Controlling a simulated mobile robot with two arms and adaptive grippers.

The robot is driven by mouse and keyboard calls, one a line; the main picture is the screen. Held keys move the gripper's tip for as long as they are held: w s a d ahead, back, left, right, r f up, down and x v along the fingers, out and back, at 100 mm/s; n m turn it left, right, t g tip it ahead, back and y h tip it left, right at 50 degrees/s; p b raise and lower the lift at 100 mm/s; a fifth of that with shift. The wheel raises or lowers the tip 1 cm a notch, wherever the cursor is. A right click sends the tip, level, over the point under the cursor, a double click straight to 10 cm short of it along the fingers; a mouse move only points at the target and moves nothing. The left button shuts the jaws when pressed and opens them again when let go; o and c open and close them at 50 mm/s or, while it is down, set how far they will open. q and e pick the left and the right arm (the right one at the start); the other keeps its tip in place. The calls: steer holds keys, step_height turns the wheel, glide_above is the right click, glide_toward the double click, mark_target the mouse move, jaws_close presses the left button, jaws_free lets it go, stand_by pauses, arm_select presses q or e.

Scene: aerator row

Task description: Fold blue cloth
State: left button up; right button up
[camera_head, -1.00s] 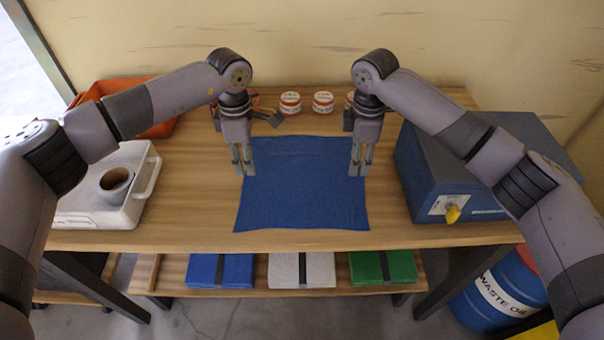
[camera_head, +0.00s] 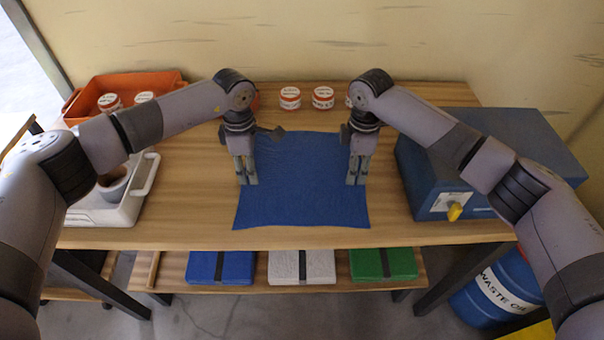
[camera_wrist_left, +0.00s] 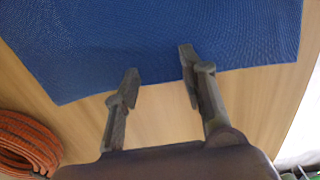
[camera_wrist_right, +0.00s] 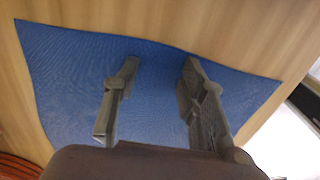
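The blue cloth (camera_head: 300,200) lies spread flat on the wooden table, its edges slightly wavy. My left gripper (camera_head: 246,183) points down at the cloth's left edge; in the left wrist view its fingers (camera_wrist_left: 158,62) are apart with the cloth's border and bare wood between them. My right gripper (camera_head: 356,183) points down at the cloth's right side; in the right wrist view its fingers (camera_wrist_right: 160,65) are apart over the cloth (camera_wrist_right: 70,95). Both are empty. Whether the fingertips touch the cloth cannot be told.
Jars (camera_head: 290,98) stand behind the cloth. An orange bin (camera_head: 85,92) with jars is at back left, a white tray (camera_head: 100,213) with a cup at left. A blue box (camera_head: 490,150) stands right. An orange coil (camera_wrist_left: 28,143) shows in the left wrist view. Bare wood lies front.

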arm_select(q)
steer(key=shift+s+f, duration=0.1)
steer(key=shift+f, duration=0.1)
jaws_close()
arm_select(e)
steer(key=shift+s+f, duration=0.1)
steer(key=shift+f, duration=0.1)
jaws_close()
stand_by(1.1)
arm_select(q)
steer(key=shift+r, duration=0.15)
arm_select(e)
steer(key=shift+r, duration=0.15)
